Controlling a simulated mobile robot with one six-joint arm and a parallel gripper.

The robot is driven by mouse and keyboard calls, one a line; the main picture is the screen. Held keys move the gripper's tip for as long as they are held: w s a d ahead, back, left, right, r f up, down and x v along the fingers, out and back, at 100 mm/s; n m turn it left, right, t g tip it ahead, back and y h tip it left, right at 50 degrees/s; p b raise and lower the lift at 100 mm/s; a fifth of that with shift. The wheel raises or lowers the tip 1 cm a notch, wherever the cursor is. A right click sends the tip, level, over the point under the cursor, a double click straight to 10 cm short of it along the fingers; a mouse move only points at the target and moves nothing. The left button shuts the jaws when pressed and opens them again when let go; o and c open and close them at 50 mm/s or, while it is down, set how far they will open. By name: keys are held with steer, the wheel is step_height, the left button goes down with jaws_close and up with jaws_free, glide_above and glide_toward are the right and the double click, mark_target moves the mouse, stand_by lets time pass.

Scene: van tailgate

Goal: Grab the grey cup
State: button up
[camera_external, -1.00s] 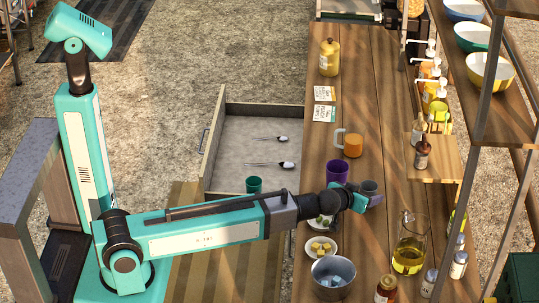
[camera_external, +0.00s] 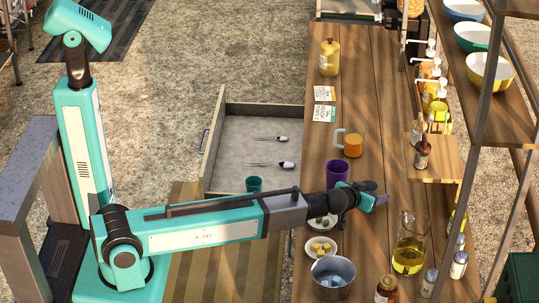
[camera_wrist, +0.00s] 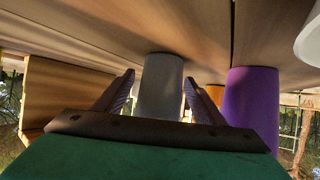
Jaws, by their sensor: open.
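The grey cup (camera_wrist: 160,85) shows in the wrist view, in line with the gap between the two fingers of my gripper (camera_wrist: 159,92). A finger stands on each side of it in the picture, with no clear contact; the gripper body hides the cup's lower part in the picture. In the external view my open gripper (camera_external: 376,198) is low over the wooden table, and the grey cup cannot be made out behind it.
A purple cup (camera_external: 337,173) stands close to my gripper; it also shows right of it in the wrist view (camera_wrist: 253,105). An orange mug (camera_external: 352,146) stands farther back. A plate (camera_external: 320,247), metal pot (camera_external: 332,276) and oil jug (camera_external: 409,252) stand nearer the front.

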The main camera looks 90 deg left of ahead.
steer(key=shift+w+a+f, duration=0.35)
steer(key=shift+a, duration=0.2)
steer(key=c, duration=1.1)
steer(key=shift+r, duration=0.1)
step_height(320, 180, up, 10)
steer(key=b, duration=0.1)
steer(key=shift+b, duration=0.3)
stand_by(0.6)
